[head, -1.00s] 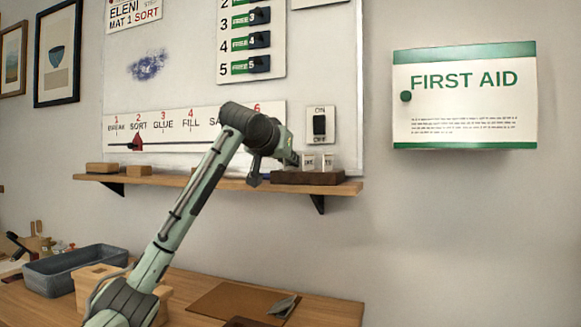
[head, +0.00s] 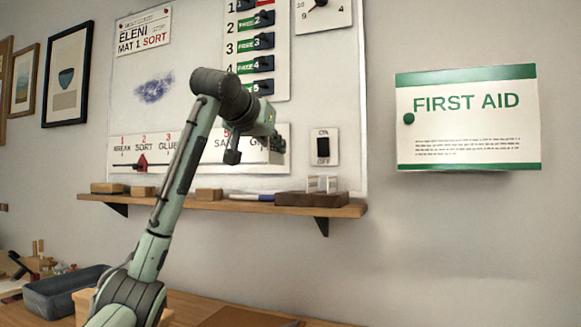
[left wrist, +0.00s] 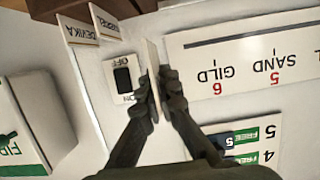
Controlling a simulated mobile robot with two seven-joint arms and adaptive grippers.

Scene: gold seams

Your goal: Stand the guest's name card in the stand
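My left gripper (head: 279,144) is raised in front of the whiteboard, above the shelf. In the left wrist view its fingers (left wrist: 156,92) are shut on a thin pale card (left wrist: 153,62), seen nearly edge-on, so its writing is hidden. A dark wooden block (head: 297,199) on the shelf's right end holds two small white name cards (head: 321,184) upright. In the left wrist view one of these reads DEVIKA (left wrist: 80,30), upside down; the name on the other (left wrist: 106,23) is hard to read. I see no other stand I can make out. My right gripper is not in view.
The wooden shelf (head: 160,203) also bears small tan blocks (head: 209,195) and a marker (head: 252,196). Below is a bench with a grey bin (head: 62,294).

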